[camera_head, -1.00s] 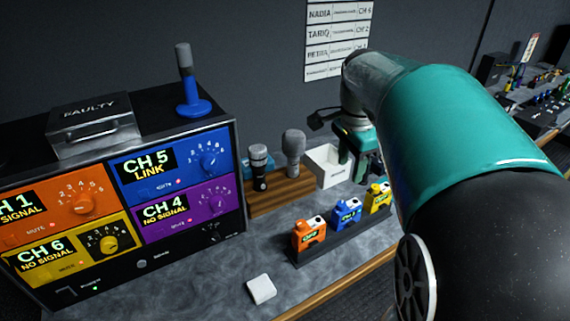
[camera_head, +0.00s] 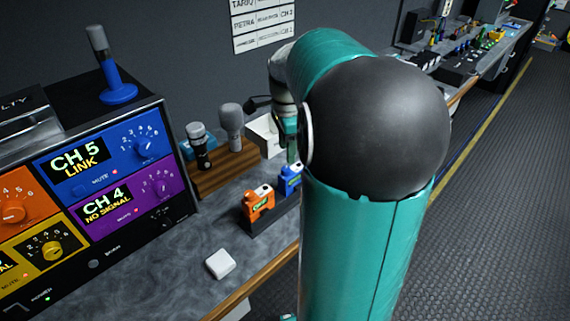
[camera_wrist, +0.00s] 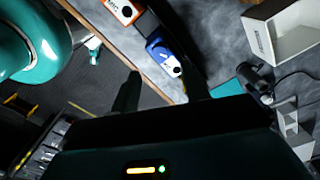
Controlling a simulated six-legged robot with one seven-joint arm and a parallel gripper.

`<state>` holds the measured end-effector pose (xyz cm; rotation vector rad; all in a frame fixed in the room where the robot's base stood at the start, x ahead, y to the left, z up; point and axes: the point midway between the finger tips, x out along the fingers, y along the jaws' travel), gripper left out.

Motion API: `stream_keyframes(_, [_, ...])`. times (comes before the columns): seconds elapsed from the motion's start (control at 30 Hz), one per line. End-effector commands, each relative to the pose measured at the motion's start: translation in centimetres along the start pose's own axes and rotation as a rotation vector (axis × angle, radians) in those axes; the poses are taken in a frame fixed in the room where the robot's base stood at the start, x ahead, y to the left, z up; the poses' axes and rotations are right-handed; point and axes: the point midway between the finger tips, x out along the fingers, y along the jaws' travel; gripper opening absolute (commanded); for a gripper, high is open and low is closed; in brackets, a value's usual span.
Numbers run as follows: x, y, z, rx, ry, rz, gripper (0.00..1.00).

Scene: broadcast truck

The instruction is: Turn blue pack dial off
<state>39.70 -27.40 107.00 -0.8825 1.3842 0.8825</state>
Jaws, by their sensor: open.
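The blue pack (camera_head: 289,180) stands in the dark rack on the bench, just right of the orange pack (camera_head: 259,203). In the wrist view the blue pack (camera_wrist: 158,50) lies just beyond my fingertips, and a small dark round spot, perhaps its dial, shows on its pale end. My gripper (camera_wrist: 160,85) is open and empty, with its two fingers spread apart on the near side of the pack. In the head view my arm hides most of the gripper and the yellow pack. The dial's setting is too small to read.
Two microphones stand in a wooden holder (camera_head: 212,178) behind the packs. A white box (camera_head: 266,136) stands behind the packs. The receiver unit (camera_head: 92,262) is at the left, with its blue panel reading CH 5 LINK. A white square item (camera_head: 220,264) lies on the bench.

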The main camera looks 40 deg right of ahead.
Motion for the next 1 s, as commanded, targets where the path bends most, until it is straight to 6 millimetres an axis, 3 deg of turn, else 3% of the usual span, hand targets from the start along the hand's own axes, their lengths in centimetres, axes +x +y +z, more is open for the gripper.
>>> stream_keyframes(0.1, [2.5,0.1,0.1,-0.001,-0.002,0.004,0.46])
stream_keyframes(0.3, [5.3,0.0,0.3,-0.005,-0.001,0.002,0.46])
stream_keyframes(0.7, [6.2,-0.1,0.3,-0.004,-0.001,-0.001,0.46])
stream_keyframes(0.93, [6.2,-0.1,0.3,-0.005,-0.001,-0.001,0.01])
stream_keyframes(1.0, [6.2,-0.1,0.4,-0.005,-0.001,-0.001,0.01])
